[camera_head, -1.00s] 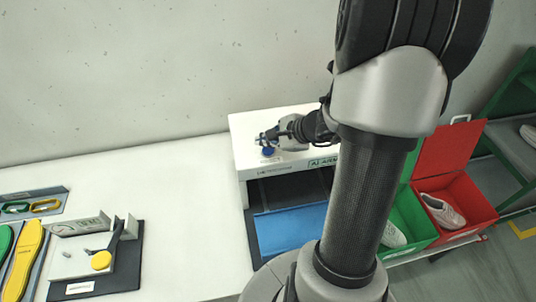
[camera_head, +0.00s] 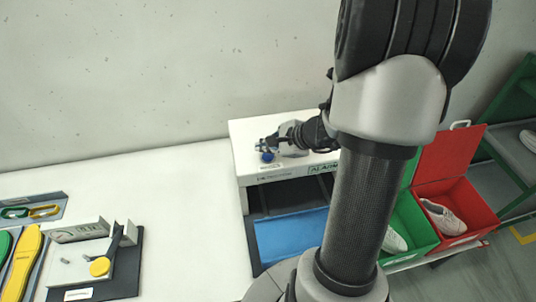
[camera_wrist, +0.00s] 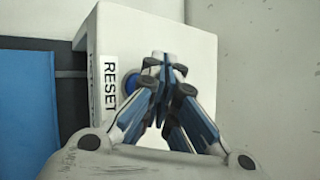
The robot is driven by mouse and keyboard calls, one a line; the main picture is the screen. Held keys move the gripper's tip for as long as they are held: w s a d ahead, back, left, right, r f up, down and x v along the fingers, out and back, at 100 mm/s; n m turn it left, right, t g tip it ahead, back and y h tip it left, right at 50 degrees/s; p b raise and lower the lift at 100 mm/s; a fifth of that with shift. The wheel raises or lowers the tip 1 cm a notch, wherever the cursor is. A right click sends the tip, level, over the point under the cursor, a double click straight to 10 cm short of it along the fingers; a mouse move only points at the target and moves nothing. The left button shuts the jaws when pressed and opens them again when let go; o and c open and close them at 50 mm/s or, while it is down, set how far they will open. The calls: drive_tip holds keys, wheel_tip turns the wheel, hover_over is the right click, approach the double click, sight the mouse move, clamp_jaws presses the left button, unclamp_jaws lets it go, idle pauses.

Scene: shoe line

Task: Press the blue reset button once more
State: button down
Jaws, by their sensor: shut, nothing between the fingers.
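The blue reset button (camera_head: 267,157) sits on top of the white box (camera_head: 245,141) near its front left corner. In the wrist view the button (camera_wrist: 131,82) is partly hidden behind my fingers, beside the black "RESET" label (camera_wrist: 109,84). My gripper (camera_head: 263,146) is shut and empty, with its fingertips right by the button. In the wrist view my gripper (camera_wrist: 161,62) has its fingertips together, just to the right of the button. I cannot tell whether they touch the button or the box top.
A blue panel (camera_head: 290,235) lies in front of the box. Green (camera_head: 418,228) and red (camera_head: 472,192) bins with white shoes stand to the right. A fixture with a yellow button (camera_head: 100,267) and insoles (camera_head: 24,262) lie at the left. The middle of the white table is clear.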

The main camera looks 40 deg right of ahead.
sight(267, 157)
drive_tip(key=shift+f, duration=0.15)
idle(0.3)
drive_tip(key=shift+f+b, duration=0.3)
drive_tip(key=shift+b, duration=0.35)
drive_tip(key=shift+f+b, duration=0.5)
drive_tip(key=shift+b, duration=0.1)
idle(0.4)
drive_tip(key=shift+r, duration=0.15)
drive_tip(key=shift+r+p, duration=0.6)
drive_tip(key=shift+r, duration=0.2)
drive_tip(key=shift+r+p, duration=1.95)
drive_tip(key=shift+r, duration=0.65)
drive_tip(key=shift+f, duration=0.1)
